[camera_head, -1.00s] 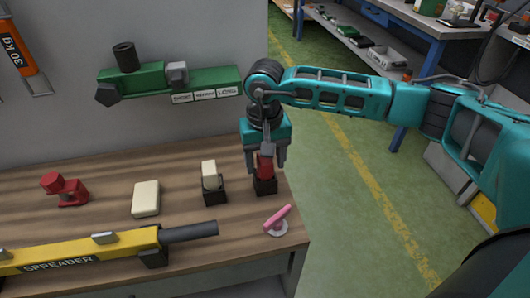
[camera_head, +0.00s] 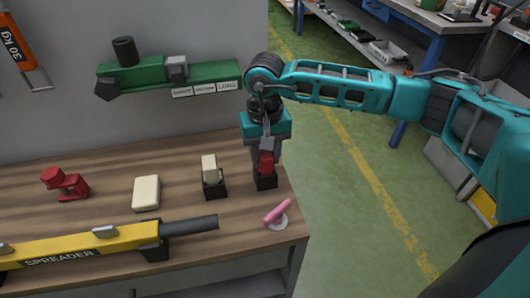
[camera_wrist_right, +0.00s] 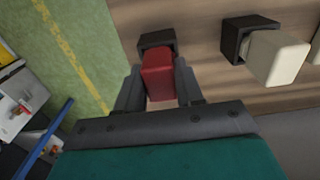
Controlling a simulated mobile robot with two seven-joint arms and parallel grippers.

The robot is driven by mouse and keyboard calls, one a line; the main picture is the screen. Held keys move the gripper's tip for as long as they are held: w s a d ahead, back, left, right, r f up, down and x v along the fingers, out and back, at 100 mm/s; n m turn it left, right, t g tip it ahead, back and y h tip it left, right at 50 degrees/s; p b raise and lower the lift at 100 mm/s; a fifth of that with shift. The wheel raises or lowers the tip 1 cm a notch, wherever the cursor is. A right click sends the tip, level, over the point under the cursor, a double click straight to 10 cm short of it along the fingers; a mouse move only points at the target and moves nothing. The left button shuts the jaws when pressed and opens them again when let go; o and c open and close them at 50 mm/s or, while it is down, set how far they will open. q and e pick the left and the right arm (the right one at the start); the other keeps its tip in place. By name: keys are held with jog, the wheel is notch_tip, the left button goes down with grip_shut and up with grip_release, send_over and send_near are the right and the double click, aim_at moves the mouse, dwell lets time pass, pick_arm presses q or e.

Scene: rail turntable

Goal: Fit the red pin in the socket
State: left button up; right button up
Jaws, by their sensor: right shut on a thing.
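The red pin (camera_head: 266,163) stands upright in or on a black square socket-like block (camera_head: 266,183) near the bench's right end. How deep it sits cannot be told. My right gripper (camera_head: 265,160) points down from above and is shut on the red pin. In the right wrist view, the red pin (camera_wrist_right: 159,75) lies between the two fingers (camera_wrist_right: 159,88), with the black block (camera_wrist_right: 157,42) just beyond it. My left gripper is not in view.
Left of it, a cream block (camera_head: 209,165) stands in another black block (camera_head: 214,188). A cream slab (camera_head: 146,192), a red clamp-like part (camera_head: 66,184), a pink handle (camera_head: 277,212) and a yellow spreader (camera_head: 80,250) lie on the bench (camera_head: 110,190). A green bar (camera_head: 145,80) is behind.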

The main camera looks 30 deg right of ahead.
grip_shut()
jog(key=shift+r, duration=0.75)
jog(key=shift+r+p, duration=0.35)
jog(key=shift+p, duration=0.1)
jog(key=shift+r+p, duration=1.25)
jog(key=shift+r, duration=1.4)
notch_tip(320, 180, up, 5)
jog(key=shift+p, duration=1.2)
